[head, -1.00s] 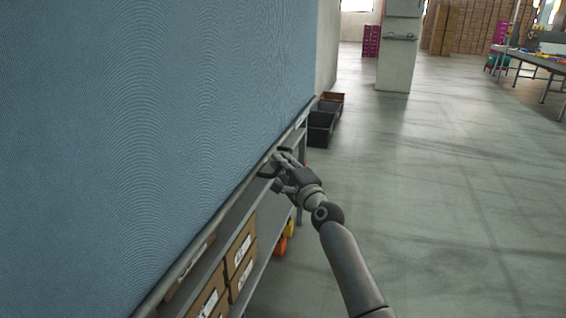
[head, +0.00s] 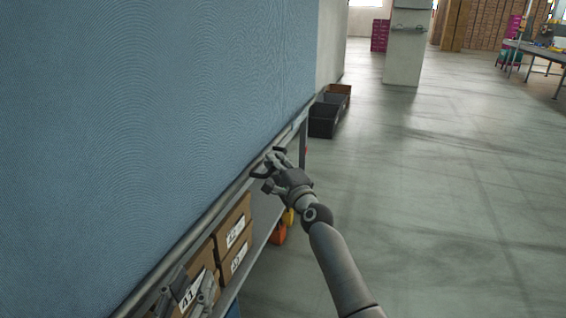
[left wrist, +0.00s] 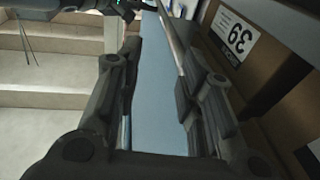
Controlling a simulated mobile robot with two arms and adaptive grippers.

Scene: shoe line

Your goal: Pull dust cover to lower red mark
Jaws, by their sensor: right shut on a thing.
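The blue dust cover (head: 160,110) hangs over the rack and fills the left of the head view. A grey bar (head: 208,220) runs along its lower edge. My right gripper (head: 268,168) is shut on this bar near its far end. My left gripper (head: 184,292) is at the bottom of the head view, by the near part of the bar. In the left wrist view its fingers (left wrist: 158,95) are apart, with the blue cover and bar showing between and beyond them. A small reddish patch (head: 304,150) shows on the rack post; I cannot tell if it is the lower mark.
Labelled cardboard boxes (head: 233,236) sit on the rack shelf just below the bar. Orange and yellow items (head: 279,234) are lower down. Dark crates (head: 323,119) stand past the rack's far end. The floor (head: 450,200) to the right is clear.

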